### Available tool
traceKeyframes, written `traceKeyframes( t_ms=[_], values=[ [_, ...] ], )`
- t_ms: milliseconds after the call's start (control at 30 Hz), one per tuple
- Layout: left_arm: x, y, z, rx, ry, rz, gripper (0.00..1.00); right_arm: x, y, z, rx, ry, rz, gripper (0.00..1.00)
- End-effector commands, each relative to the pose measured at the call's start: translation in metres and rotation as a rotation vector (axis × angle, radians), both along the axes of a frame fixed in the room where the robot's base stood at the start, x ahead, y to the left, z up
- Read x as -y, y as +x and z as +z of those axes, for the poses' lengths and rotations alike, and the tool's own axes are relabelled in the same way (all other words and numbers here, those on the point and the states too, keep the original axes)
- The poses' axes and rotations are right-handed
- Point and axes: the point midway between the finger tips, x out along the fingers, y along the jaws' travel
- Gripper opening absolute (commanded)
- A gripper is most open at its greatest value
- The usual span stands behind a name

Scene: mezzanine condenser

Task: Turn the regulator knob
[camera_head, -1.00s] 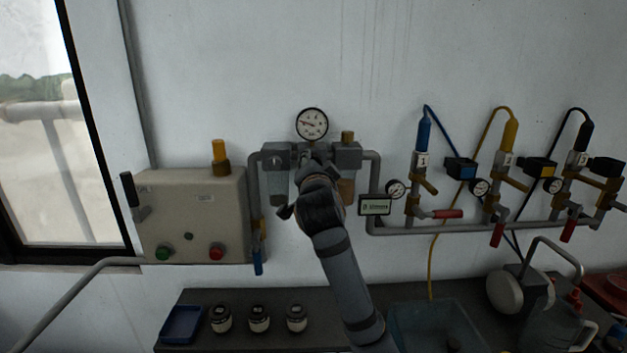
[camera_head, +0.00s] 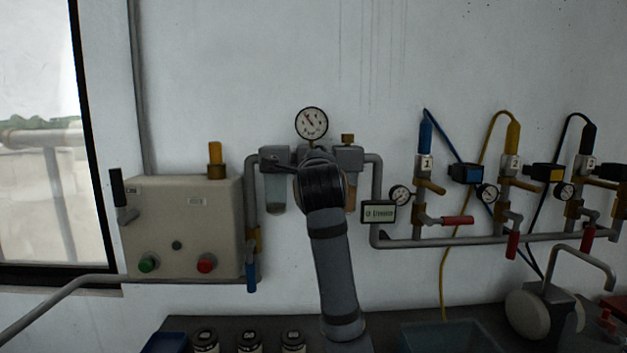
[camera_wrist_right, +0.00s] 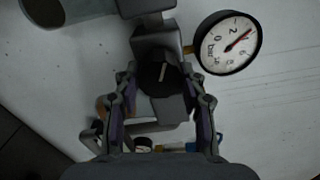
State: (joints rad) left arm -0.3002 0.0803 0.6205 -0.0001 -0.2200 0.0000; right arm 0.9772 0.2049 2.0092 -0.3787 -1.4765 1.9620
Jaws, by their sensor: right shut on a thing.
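The regulator knob (camera_wrist_right: 161,74) is dark with a pale line on its face, seen in the right wrist view. My right gripper (camera_wrist_right: 159,82) has a finger on each side of it and is shut on it. In the head view my right forearm and wrist hide the knob and the fingers. The round pressure gauge (camera_head: 311,123) sits just above on the wall, its red needle pointing up and left; it also shows in the right wrist view (camera_wrist_right: 228,43). My left gripper is in neither view.
A filter bowl (camera_head: 275,192) hangs left of my wrist, and a small display (camera_head: 379,212) is at right. A control box (camera_head: 190,222) with green and red buttons is farther left. Valves and pipes run along the right wall. Jars (camera_head: 249,342) stand on the bench below.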

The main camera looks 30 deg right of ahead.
Motion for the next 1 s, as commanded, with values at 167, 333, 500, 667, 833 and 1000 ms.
traceKeyframes(
  t_ms=[167,333,500,667,833,1000],
  values=[
    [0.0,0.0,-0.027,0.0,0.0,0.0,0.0,0.0,0.0,-0.007,0.085,0.144,0.001,0.1],
    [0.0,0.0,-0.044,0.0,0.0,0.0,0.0,-0.001,0.0,-0.008,0.168,0.282,0.001,0.1],
    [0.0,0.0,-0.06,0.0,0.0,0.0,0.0,-0.001,0.001,-0.008,0.251,0.42,0.001,0.1],
    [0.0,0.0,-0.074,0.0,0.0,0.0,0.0,-0.001,0.001,-0.008,0.33,0.548,0.0,0.1],
    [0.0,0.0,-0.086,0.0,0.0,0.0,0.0,-0.001,0.001,-0.008,0.409,0.678,-0.002,0.1],
    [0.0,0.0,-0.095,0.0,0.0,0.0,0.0,-0.002,0.002,-0.008,0.477,0.791,-0.002,0.1]
  ],
)
